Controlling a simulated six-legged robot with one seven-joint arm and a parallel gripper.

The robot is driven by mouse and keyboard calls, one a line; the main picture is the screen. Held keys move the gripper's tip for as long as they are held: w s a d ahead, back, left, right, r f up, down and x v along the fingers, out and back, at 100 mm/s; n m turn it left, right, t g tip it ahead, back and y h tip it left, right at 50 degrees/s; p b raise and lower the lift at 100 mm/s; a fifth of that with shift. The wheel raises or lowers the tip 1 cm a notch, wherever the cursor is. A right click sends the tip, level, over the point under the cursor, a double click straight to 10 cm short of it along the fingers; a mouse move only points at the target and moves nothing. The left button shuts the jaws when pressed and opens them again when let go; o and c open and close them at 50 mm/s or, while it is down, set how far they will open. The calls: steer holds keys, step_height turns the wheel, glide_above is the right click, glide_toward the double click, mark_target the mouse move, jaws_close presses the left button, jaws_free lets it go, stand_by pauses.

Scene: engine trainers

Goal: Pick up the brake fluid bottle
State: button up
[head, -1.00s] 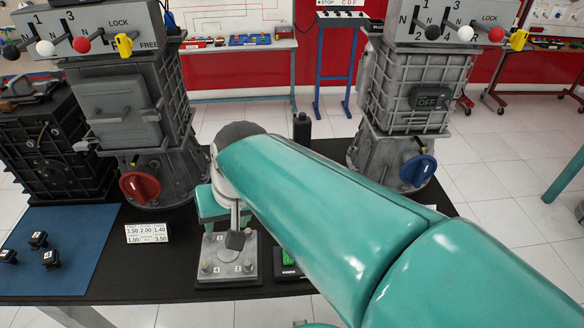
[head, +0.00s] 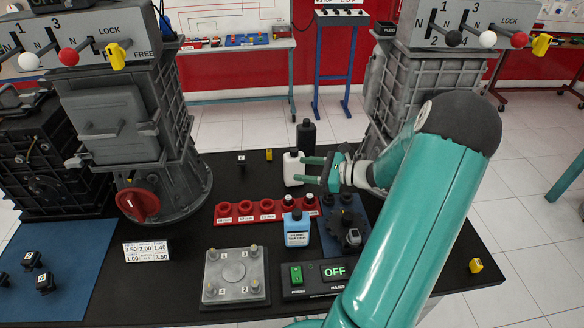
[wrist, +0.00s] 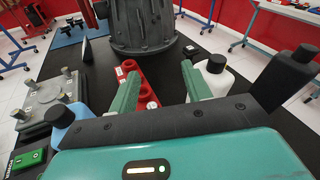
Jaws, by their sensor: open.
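Three bottles stand on the black bench. A white bottle with a dark cap (head: 292,172) is just past my fingertips in the head view. A black bottle (head: 306,136) stands behind it. A light blue bottle with a label (head: 297,232) stands nearer; I cannot tell for sure which holds brake fluid. My gripper (head: 306,170) is open and empty, its fingers pointing left. In the wrist view my gripper (wrist: 161,69) has the white bottle (wrist: 218,82) behind its right finger, not between the fingers. The black bottle (wrist: 287,75) is farther right, and the blue bottle (wrist: 68,122) is at left.
A red socket rack (head: 266,217) lies left of the blue bottle. A grey numbered plate (head: 236,285) and an ON/OFF switch box (head: 312,292) are in front. Tall gearbox stands (head: 113,115) rise at both sides.

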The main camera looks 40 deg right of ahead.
mark_target(298, 153)
steer(key=s+d+f+m+t+h, duration=0.25)
steer(key=d+m+t, duration=0.2)
steer(key=d, duration=0.35)
steer(key=shift+m+g+h, duration=0.25)
steer(key=shift+g+h, duration=0.1)
steer(key=x, duration=1.3)
steer(key=shift+w, duration=0.25)
jaws_close()
